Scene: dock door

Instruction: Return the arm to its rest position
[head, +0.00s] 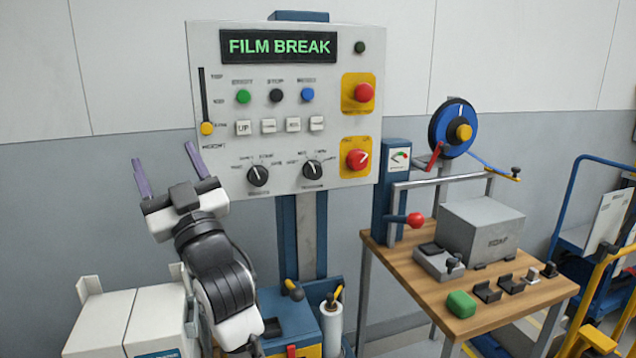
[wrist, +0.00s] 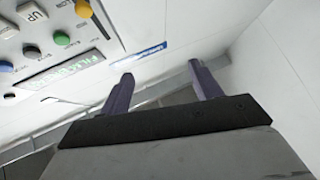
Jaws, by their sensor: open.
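My gripper (head: 168,168) is raised in front of the lower left corner of the control panel (head: 213,80) in the head view. Its two purple fingers stand apart with nothing between them. In the wrist view the open gripper (wrist: 158,88) also shows empty, with the panel (wrist: 20,85) tilted at the left. The panel's display (head: 278,46) reads FILM BREAK. A yellow slider knob (head: 207,128) on the panel is close to the right fingertip in the picture; I cannot tell the gap in depth.
White boxes (head: 100,322) stand below my arm at the left. A blue machine base (head: 300,325) with a film roll (head: 331,328) is below the panel. A wooden table (head: 410,280) with a grey box (head: 480,232) stands at the right. A blue cart (head: 580,235) is beyond it.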

